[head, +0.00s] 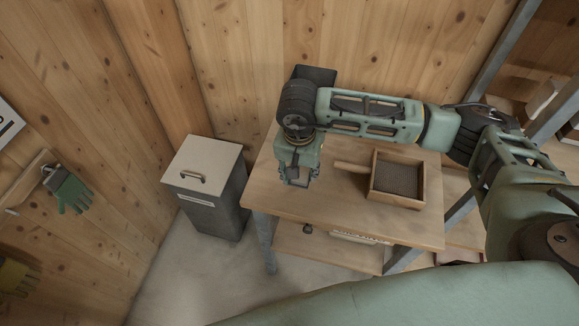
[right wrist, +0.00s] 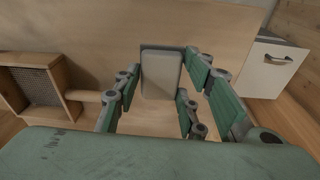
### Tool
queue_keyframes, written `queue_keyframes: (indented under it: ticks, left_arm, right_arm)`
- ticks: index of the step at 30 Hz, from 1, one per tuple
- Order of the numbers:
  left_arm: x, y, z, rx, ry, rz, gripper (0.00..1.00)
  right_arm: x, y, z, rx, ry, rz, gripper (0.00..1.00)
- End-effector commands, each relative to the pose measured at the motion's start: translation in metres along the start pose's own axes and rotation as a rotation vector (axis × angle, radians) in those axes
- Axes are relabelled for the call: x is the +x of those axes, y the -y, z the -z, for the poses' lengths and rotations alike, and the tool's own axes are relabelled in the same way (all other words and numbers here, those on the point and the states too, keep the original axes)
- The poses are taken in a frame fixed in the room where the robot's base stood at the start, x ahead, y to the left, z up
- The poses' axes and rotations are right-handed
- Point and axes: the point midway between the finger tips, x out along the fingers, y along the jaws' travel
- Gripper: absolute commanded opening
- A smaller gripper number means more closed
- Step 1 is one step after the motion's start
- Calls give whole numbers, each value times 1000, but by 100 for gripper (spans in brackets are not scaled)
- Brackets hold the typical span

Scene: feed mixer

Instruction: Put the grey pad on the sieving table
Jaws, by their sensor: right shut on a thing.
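The sieving table (head: 335,210) is a wooden-topped bench with metal legs, in the middle of the head view. My right gripper (head: 296,180) points down over the left part of its top. In the right wrist view, my right gripper (right wrist: 160,90) is shut on the grey pad (right wrist: 162,75), a pale rounded block between the green-backed fingers. The table top fills the background behind it. In the head view the gripper mostly hides the pad. I cannot tell whether the pad touches the table top. My left gripper is not in view.
A wooden sieve (head: 423,185) with mesh and a handle lies on the table, right of my gripper. A grey bin (head: 213,206) with a pale lid (head: 202,160) stands left of the table. A dark box (head: 316,73) shows behind my arm. The front table top is clear.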

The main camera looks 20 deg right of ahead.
Motion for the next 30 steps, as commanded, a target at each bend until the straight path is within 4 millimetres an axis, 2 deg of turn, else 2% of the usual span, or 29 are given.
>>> queue_keyframes:
  ticks: [3,10,14,22,30]
  left_arm:
    - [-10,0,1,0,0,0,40]
    - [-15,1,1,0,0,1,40]
    - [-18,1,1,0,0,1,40]
    - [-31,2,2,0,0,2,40]
    - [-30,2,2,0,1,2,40]
  right_arm:
    - [11,23,2,-1,2,-1,17]
    - [28,47,6,-2,1,0,17]
    - [34,49,6,0,2,-2,17]
    - [68,50,2,0,1,-1,17]
    - [71,50,2,-1,0,0,17]
